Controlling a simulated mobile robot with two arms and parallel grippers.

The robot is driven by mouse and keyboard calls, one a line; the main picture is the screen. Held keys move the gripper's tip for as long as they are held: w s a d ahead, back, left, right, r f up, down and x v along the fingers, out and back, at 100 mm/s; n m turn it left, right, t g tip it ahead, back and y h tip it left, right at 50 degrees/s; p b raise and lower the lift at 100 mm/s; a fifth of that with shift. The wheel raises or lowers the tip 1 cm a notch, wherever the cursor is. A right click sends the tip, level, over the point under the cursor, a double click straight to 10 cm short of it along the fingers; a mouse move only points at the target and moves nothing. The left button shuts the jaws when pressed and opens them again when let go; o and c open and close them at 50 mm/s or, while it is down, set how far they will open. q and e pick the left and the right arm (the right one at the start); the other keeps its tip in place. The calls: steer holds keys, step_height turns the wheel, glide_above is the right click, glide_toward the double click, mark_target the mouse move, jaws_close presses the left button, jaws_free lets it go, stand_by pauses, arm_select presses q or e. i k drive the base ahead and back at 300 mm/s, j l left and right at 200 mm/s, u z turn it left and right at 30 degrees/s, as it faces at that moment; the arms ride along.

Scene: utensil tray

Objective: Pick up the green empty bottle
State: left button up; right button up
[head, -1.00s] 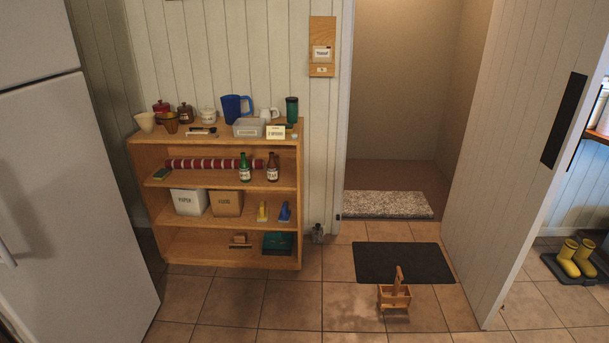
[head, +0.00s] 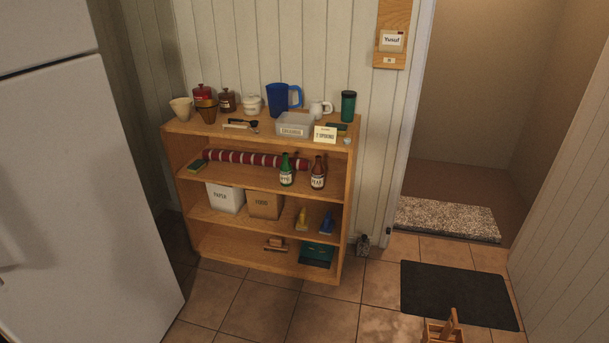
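The green bottle (head: 287,171) stands upright on the upper inner shelf of a wooden shelf unit (head: 262,271), toward the right side. It has a pale label, and I cannot tell from here whether it is empty. A brown bottle (head: 318,175) stands upright just to its right. A rolled red and white striped textile (head: 236,158) lies behind and to the left of the green bottle. Neither of my grippers is in view.
The top holds a blue pitcher (head: 278,101), a clear bin (head: 294,125), a small sign (head: 325,135) and a green tumbler (head: 348,106). A white fridge (head: 80,200) stands left. A wooden caddy (head: 446,331) and dark mat (head: 459,294) are on the floor. Tiles before the shelf are clear.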

mark_target(285, 166)
steer(key=i+l+u, duration=0.3)
steer(key=i+l, duration=0.3)
steer(key=i, duration=0.25)
steer(key=i+l+u, duration=0.3)
steer(key=i+l, duration=0.5)
